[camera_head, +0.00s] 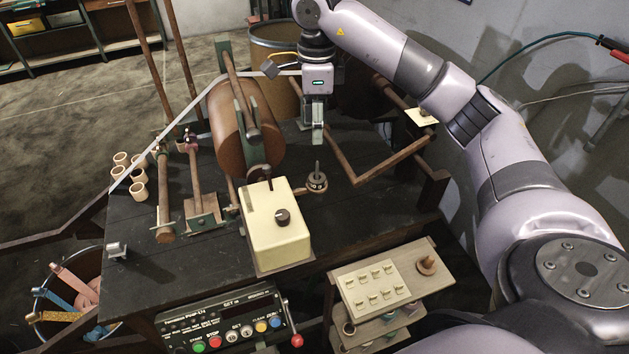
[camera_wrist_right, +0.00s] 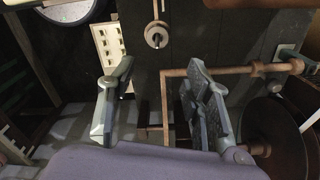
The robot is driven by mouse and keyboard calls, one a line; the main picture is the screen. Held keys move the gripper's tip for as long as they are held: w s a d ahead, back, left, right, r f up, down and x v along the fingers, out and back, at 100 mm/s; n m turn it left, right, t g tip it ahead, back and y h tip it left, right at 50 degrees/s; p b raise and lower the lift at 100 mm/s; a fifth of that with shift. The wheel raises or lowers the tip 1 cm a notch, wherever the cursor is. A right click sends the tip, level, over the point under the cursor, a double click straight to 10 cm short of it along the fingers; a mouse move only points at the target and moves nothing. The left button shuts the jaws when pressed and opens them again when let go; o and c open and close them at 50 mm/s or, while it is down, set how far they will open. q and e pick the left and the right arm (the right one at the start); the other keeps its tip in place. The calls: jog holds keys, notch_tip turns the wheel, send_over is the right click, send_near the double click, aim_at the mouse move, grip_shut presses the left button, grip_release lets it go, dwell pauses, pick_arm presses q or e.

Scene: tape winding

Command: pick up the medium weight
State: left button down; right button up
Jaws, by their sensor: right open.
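My right gripper (camera_head: 318,132) points down over the dark bench, to the right of the large brown drum (camera_head: 232,130). In the right wrist view its two fingers (camera_wrist_right: 163,105) stand apart with nothing between them. A small round disc with markings and an upright stem (camera_head: 317,182) is just in front of and below the gripper; in the right wrist view it shows beyond the fingertips (camera_wrist_right: 157,36). I cannot tell which piece is the medium weight. My left gripper is not in view.
A cream box with a knob (camera_head: 280,232) stands left of the disc. Wooden bars (camera_head: 385,163) run beside the gripper. A pale tape (camera_head: 170,130) runs from the drum to the left. Several small cups (camera_head: 138,172) stand at the bench's left.

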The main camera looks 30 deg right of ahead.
jog(key=p, duration=0.3)
send_near(316, 173)
jog(key=f, duration=0.5)
jog(key=shift+w+d+f, duration=0.15)
jog(key=shift+w+d, duration=0.05)
jog(key=shift+d, duration=0.05)
jog(key=shift+f, duration=0.4)
notch_tip(316, 173, down, 4)
jog(key=shift+w+r+p, duration=0.15)
jog(key=shift+p, duration=1)
jog(key=shift+f, duration=0.5)
